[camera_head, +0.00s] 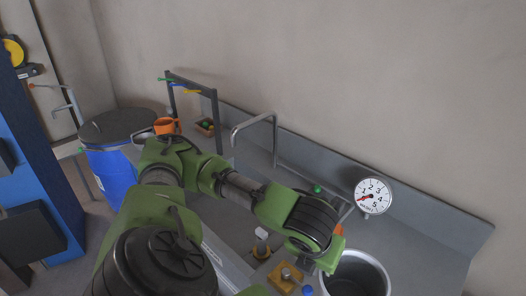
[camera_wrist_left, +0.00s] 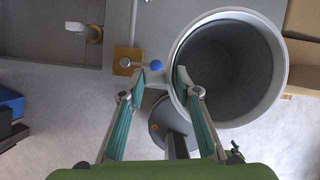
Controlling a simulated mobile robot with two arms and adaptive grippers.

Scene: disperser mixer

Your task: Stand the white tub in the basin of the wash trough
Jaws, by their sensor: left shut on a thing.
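The white tub (camera_head: 357,272) stands open and upright at the lower right of the head view, its inside dark. It also fills the right of the left wrist view (camera_wrist_left: 281,62). My left gripper (camera_wrist_left: 163,82) is at the tub's side, one finger inside the rim and the other outside, shut on its wall. In the head view my left gripper (camera_head: 332,262) is at the tub's left edge, partly hidden by my wrist. The grey wash trough (camera_head: 430,240) seems to run along the wall. Its basin is not clearly seen behind my arm. My right gripper is not in view.
A bent tap (camera_head: 255,122) rises from the grey bench. A white dial (camera_head: 372,196) stands behind the tub. A brass block and blue knob (camera_wrist_left: 156,66) lie close to my left fingers. A blue drum (camera_head: 108,165) stands at left. Cardboard boxes (camera_wrist_left: 303,65) are right of the tub.

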